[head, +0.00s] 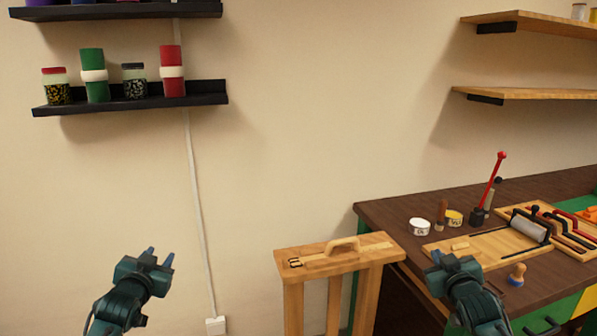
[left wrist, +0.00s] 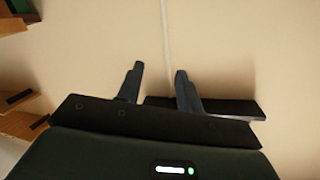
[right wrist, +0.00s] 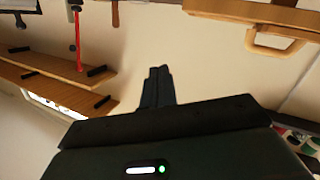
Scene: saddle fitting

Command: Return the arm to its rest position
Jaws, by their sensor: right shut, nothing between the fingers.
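My left gripper (head: 158,257) is raised in front of the bare wall at the lower left of the head view. In the left wrist view its two fingers (left wrist: 160,84) stand apart with nothing between them, so it is open. My right gripper (head: 443,256) is in front of the workbench at the lower right of the head view. In the right wrist view its fingers (right wrist: 158,82) are together with nothing between them. Both grippers are apart from all objects.
A wooden stand (head: 292,274) with a handle (head: 342,245) on top is between my grippers. The dark workbench (head: 400,212) at right holds a wooden board (head: 470,250), a red-knobbed lever (head: 493,180) and small tins. Shelves (head: 130,103) hang on the wall.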

